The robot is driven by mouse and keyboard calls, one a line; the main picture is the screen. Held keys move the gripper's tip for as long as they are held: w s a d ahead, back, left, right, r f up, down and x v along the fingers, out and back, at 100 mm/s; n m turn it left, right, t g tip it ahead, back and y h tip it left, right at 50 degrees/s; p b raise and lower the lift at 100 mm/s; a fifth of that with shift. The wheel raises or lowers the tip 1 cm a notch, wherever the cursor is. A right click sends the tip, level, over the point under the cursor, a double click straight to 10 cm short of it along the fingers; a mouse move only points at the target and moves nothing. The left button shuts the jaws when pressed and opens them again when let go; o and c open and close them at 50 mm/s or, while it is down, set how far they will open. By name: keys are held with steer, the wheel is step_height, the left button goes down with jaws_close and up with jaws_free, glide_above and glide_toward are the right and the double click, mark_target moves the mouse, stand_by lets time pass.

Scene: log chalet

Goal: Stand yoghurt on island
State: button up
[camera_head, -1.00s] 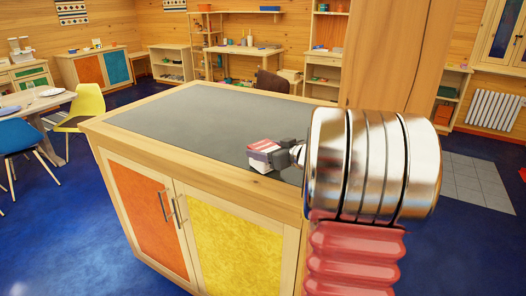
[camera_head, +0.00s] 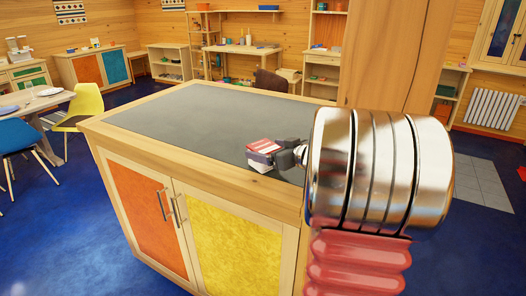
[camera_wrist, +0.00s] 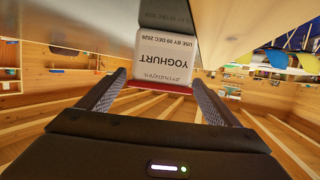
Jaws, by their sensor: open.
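The yoghurt (camera_head: 262,147), a small white box-shaped pack with a red top, stands on the dark top of the island (camera_head: 190,115), near its front right edge. In the wrist view the yoghurt (camera_wrist: 164,58) shows its printed label upside down, as the whole view is inverted. My gripper (camera_head: 284,152) is just right of the pack in the head view. In the wrist view my gripper (camera_wrist: 160,82) is open, with one finger on each side of the pack's near end and gaps visible beside it. My arm hides the island's right end.
The rest of the island top is bare. A yellow chair (camera_head: 88,107), a blue chair (camera_head: 20,137) and a dining table (camera_head: 45,104) stand at left. Shelves line the back wall, and a tall wooden column (camera_head: 385,55) rises behind my arm.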

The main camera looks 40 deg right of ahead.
steer(key=v, duration=1)
stand_by(0.4)
steer(key=shift+w+r, duration=0.1)
steer(key=shift+w, duration=0.05)
steer(key=w+a+r+m+g+h, duration=0.1)
steer(key=w+a+r+h, duration=0.15)
steer(key=a, duration=0.25)
steer(key=w+a+r+m+g+h, duration=0.1)
steer(key=a+r+h, duration=0.2)
steer(key=a+h, duration=0.15)
steer(key=s+a+f+n+g+y, duration=0.1)
steer(key=s+a+f, duration=0.3)
steer(key=a, duration=0.5)
steer(key=s+a+f+g+y, duration=0.3)
steer(key=s+a+f+y, duration=0.1)
steer(key=s+a, duration=0.3)
steer(key=s+a+f+n+g+y, duration=0.1)
steer(key=s+a+f+g+y, duration=0.1)
steer(key=a, duration=1)
steer(key=s+f+g, duration=0.1)
steer(key=s+f, duration=0.1)
steer(key=s, duration=0.1)
steer(key=shift+s+f+n+y, duration=0.2)
steer(key=shift+s+n+y, duration=0.1)
steer(key=shift+y, duration=0.1)
